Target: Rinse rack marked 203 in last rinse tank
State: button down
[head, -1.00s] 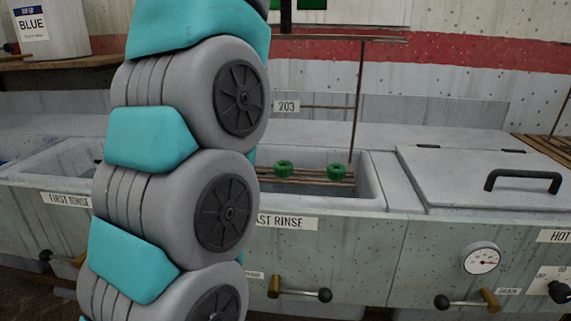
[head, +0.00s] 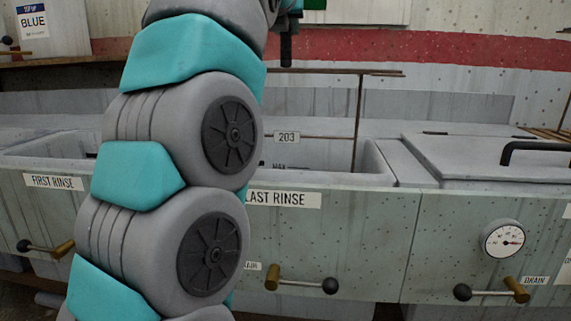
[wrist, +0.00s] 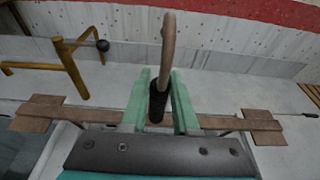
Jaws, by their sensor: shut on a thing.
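The rack marked 203 (head: 287,137) hangs upright in the last rinse tank (head: 378,166), with its tag and thin rod frame showing above the front rim. Its lower part is hidden inside the tank behind the rim. The rack's flat top bar (head: 385,73) runs above the tank. My gripper (wrist: 160,85) is shut on the rack's dark grip (wrist: 158,103), below a curved hook (wrist: 168,45). In the wrist view the top bar (wrist: 85,115) runs out to both sides of the fingers. The head view shows only a little of the gripper, at the top edge.
The first rinse tank (head: 50,150) lies to the left, partly behind my arm. A closed lid with a black handle (head: 535,148) is to the right. A gauge (head: 503,240) and drain levers (head: 300,283) are on the front panel. A brown post with a ball-ended lever (wrist: 75,55) stands behind left.

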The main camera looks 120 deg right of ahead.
notch_tip(320, 180, down, 3)
jog(key=shift+r+b, duration=0.2)
jog(key=shift+b, duration=0.6)
jog(key=shift+r, duration=0.1)
jog(key=shift+w+a, duration=0.1)
jog(key=shift+a, duration=0.05)
jog(key=shift+w+a+b, duration=0.35)
jog(key=shift+w+a, duration=0.1)
jog(key=shift+a, duration=0.05)
jog(key=shift+s+d, duration=0.1)
